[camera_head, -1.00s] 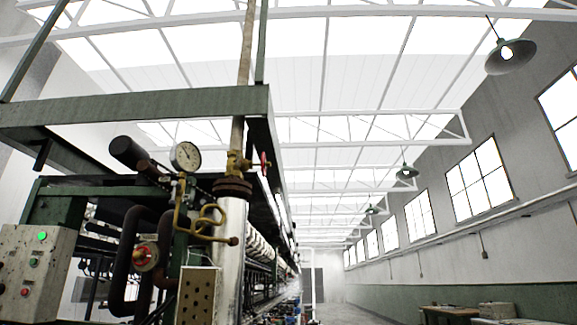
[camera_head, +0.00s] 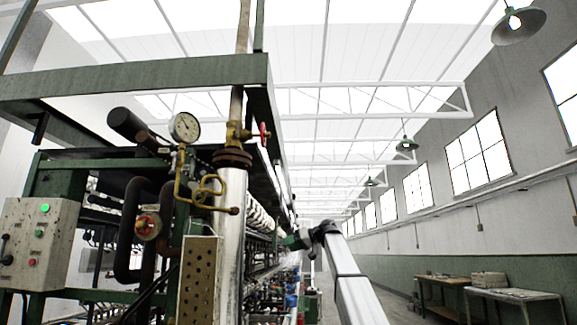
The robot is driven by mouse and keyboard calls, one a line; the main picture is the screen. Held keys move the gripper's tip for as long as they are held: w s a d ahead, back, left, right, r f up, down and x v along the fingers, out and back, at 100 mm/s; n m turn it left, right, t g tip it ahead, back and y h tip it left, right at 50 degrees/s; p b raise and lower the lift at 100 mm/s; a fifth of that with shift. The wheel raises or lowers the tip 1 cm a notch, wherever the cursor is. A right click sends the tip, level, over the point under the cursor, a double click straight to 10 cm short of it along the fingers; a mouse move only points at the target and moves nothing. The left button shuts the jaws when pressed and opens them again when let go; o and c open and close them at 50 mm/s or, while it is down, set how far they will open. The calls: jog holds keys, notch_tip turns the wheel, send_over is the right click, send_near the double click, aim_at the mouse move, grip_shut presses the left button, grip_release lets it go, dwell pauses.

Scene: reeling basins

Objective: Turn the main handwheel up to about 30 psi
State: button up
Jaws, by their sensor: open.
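A red handwheel (camera_head: 264,134), seen nearly edge-on, sits on the brass valve (camera_head: 236,134) of the tall upright pipe. A second red, round fitting (camera_head: 148,226) with a pale centre is lower left, among dark pipes. The pressure gauge (camera_head: 184,127) has a white dial and a dark needle pointing to the upper left; its figures are too small to read. My pale grey arm rises from the bottom right to a dark joint right of the machine and below the handwheel. I cannot make out gripper fingers there.
A control box (camera_head: 37,243) with a lit green button stands at the left. A perforated metal box (camera_head: 199,279) and curved brass tubing (camera_head: 207,190) are in front of the upright pipe. Green frame beams (camera_head: 135,80) cross above. Tables (camera_head: 512,294) stand by the right wall.

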jog(key=s+a+r+n+g+y, duration=0.1)
jog(key=s+r+n, duration=0.1)
jog(key=r, duration=1)
jog(key=s+r+n+y, duration=0.1)
jog(key=r+n+y, duration=0.1)
jog(key=r, duration=0.9)
jog(key=n+g+y, duration=0.2)
jog(key=n, duration=0.2)
send_near(266, 135)
jog(key=w, duration=0.1)
jog(key=a, duration=0.7)
jog(key=shift+w+r, duration=0.45)
jog(key=shift+w, duration=0.05)
jog(key=c, duration=0.8)
jog(key=m, duration=0.6)
jog(key=shift+m, duration=0.4)
jog(key=o, duration=0.8)
